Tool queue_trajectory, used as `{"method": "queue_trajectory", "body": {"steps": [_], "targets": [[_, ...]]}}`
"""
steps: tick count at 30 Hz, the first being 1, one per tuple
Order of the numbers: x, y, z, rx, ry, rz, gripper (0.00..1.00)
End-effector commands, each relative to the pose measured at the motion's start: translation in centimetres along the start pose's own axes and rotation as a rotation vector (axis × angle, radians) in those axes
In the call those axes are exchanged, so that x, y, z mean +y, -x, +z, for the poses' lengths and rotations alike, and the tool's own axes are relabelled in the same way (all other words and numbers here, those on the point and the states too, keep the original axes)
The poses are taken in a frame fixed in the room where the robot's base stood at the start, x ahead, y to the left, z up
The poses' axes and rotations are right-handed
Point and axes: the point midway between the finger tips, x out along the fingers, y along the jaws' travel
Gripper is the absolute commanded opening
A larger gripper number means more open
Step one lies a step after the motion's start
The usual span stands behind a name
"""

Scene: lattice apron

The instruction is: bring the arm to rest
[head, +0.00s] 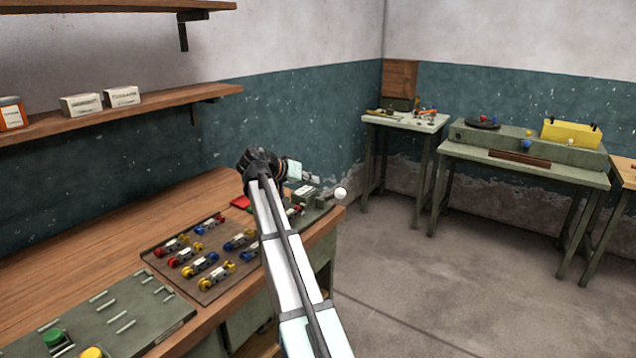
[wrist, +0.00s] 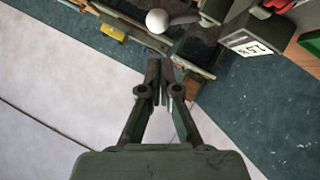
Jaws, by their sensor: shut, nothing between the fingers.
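My gripper (wrist: 164,80) shows in the wrist view with its two fingers close together and nothing held between them. In the head view my arm reaches up from the bottom centre and bends at a dark joint above the far right end of the workbench (head: 110,231).
A dark tray (head: 160,255) with several coloured parts lies on the bench, left of my arm. A green-grey plate (head: 110,320) lies nearer. Wall shelves (head: 110,113) hang at left. Side tables (head: 530,164) stand at the back right. The floor (head: 440,290) between is clear.

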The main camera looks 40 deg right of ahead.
Motion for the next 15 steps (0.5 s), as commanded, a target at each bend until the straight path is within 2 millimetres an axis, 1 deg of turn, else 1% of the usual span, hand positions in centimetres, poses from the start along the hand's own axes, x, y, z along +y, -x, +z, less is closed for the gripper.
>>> {"method": "queue_trajectory", "body": {"steps": [1,4,5,8,11,14,15], "targets": [[0.0,0.5,-0.2,0.0,0.0,0.0,0.0],[0.1,1.0,-0.2,0.0,-0.001,0.0,0.0],[0.0,1.0,-0.2,-0.001,0.0,0.001,0.0],[-0.1,0.1,1.0,-0.023,0.007,0.002,0.0],[-0.2,-1.9,3.9,-0.078,0.023,0.005,0.0],[-0.3,-4.9,8.4,-0.168,0.05,0.007,0.0],[-0.3,-6.3,10.6,-0.212,0.061,0.008,0.0]]}}
